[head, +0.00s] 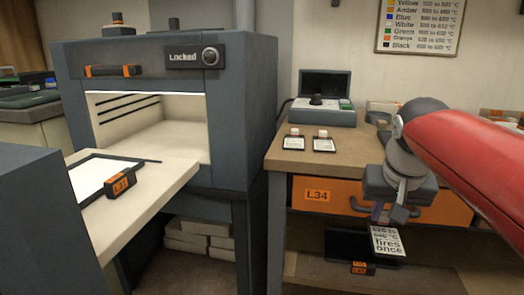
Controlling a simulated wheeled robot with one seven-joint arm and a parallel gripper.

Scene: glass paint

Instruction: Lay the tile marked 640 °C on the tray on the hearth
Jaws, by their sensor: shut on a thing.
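My gripper (390,212) is shut on a pale tile (387,241), which hangs below it in front of the bench. Its print seems to read "640 °C" and "fires once"; the top line is hard to read. The tray (88,181), a white panel with a dark rim, lies on the cream hearth (152,182) at the left, in front of the open kiln. My gripper is well to the right of the tray and apart from it. An orange tag marked L.31 (121,183) is at the tray's near right corner.
Two small tiles (293,143) and (324,145) with pale knobs lie on the wooden bench (300,161). An orange drawer marked L.34 (335,196) is below. A dark tray (345,245) sits on the lower shelf.

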